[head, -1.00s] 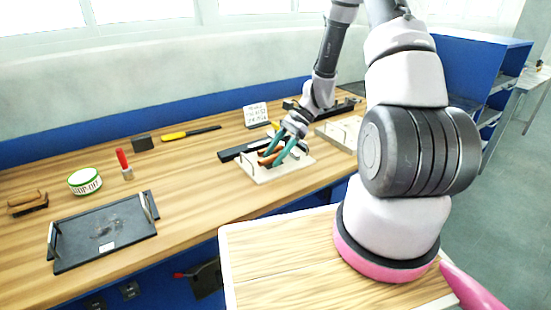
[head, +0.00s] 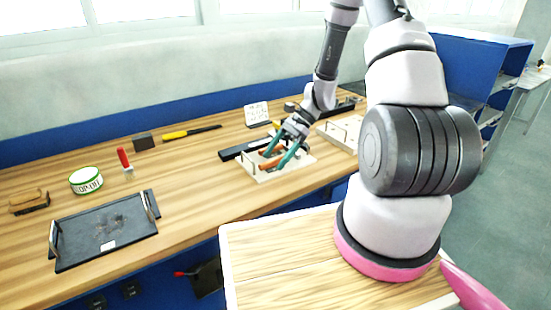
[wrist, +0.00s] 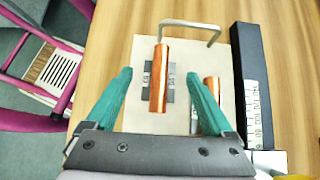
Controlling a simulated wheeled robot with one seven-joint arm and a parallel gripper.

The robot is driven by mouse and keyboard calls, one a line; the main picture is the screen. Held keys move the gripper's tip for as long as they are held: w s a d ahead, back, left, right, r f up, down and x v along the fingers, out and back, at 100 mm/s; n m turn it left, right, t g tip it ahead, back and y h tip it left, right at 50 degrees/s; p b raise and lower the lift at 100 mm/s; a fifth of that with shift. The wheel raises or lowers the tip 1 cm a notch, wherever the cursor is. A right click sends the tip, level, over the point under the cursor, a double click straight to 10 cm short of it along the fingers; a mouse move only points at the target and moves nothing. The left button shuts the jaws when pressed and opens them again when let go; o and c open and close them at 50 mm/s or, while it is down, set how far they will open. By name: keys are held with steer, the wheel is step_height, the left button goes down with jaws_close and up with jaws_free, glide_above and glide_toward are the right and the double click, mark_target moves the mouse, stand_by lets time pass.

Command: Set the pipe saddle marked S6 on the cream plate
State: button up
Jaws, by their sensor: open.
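A pale cream plate (head: 262,178) with a wire handle lies under my gripper, and it also shows in the wrist view (wrist: 185,122). On it a copper pipe (wrist: 157,104) lies over a grey saddle piece (wrist: 171,88) with small marks that I cannot read for certain. A second copper pipe (wrist: 211,84) with a grey piece under it lies to the right, partly hidden by a finger. My gripper (wrist: 159,77) is open, its teal fingers on either side of the first pipe with visible gaps. In the head view my gripper (head: 277,158) is low over this plate.
A black bar with a marked scale (wrist: 250,80) lies right of the plate. Another pale plate (head: 337,136) lies farther right. A black tray (head: 104,230), a round tin (head: 86,181) and a red-handled tool (head: 124,159) stand left. Bench between is clear.

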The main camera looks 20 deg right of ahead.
steer(key=v, duration=1.1)
steer(key=shift+d+r, duration=0.2)
steer(key=shift+w+r, duration=0.1)
steer(key=shift+r, duration=0.1)
steer(key=s+a+r+n+t+h, duration=0.1)
steer(key=s+r+n+t+h, duration=0.15)
steer(key=r, duration=0.55)
steer(key=s+a+r+n+t+h, duration=0.1)
steer(key=s+r+n+h, duration=0.15)
steer(key=r, duration=0.55)
steer(key=s+r+n+t+h, duration=0.1)
steer(key=s+r+n+t, duration=0.4)
steer(key=s+r, duration=0.7)
steer(key=shift+s+a+r+t+h, duration=0.15)
steer(key=shift+r+t+h, duration=0.15)
steer(key=shift+r+t, duration=0.45)
